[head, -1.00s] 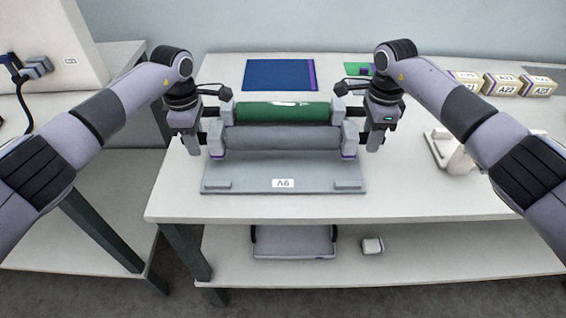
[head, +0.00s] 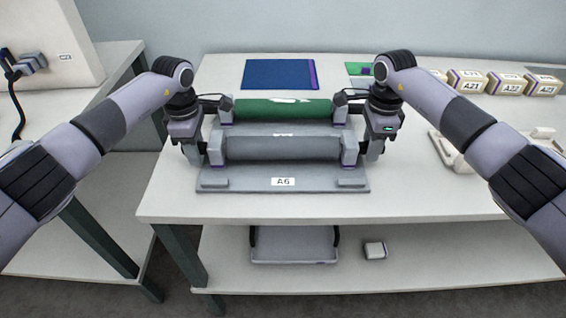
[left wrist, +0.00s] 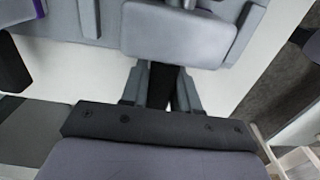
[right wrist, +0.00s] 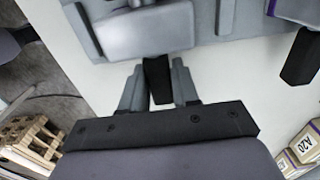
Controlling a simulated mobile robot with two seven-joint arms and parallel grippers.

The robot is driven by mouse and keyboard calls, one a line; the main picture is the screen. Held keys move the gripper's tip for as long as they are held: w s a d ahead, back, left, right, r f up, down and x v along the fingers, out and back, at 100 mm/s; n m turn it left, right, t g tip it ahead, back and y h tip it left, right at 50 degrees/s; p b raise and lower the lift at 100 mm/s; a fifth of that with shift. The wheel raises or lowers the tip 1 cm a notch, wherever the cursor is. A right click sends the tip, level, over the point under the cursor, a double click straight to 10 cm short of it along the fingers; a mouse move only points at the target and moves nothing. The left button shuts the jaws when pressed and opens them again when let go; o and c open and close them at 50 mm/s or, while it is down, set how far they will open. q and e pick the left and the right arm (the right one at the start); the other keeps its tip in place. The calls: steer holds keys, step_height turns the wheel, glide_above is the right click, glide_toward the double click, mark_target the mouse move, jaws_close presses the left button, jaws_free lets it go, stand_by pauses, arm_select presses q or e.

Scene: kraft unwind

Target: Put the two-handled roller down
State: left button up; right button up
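The two-handled roller (head: 283,147) is a long grey cylinder with a black handle at each end. It lies level across the grey stand labelled A6 (head: 230,181) and looks low on it; contact underneath is hidden. A green roll (head: 270,108) lies parallel just behind. My left gripper (head: 203,150) is at the roller's left end, its fingers closed around the black handle (left wrist: 162,85). My right gripper (head: 366,150) is at the right end, its fingers closed around the other black handle (right wrist: 157,80).
A blue mat (head: 275,74) lies at the back of the white table (head: 420,195). Several labelled boxes (head: 508,83) and a white holder (head: 450,150) stand on the right. A grey tray (head: 295,246) and a small block (head: 375,250) lie on the lower shelf.

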arm_select(q)
steer(key=o, duration=0.4)
steer(key=shift+r, duration=0.1)
arm_select(e)
steer(key=o, duration=0.4)
arm_select(q)
steer(key=shift+o, duration=0.2)
steer(key=shift+r, duration=0.1)
arm_select(e)
steer(key=shift+o, duration=0.2)
steer(key=shift+r, duration=0.35)
arm_select(q)
step_height(320, 180, up, 12)
arm_select(e)
step_height(320, 180, up, 11)
steer(key=shift+r, duration=0.2)
arm_select(q)
steer(key=shift+s, duration=0.1)
arm_select(e)
steer(key=shift+s, duration=0.1)
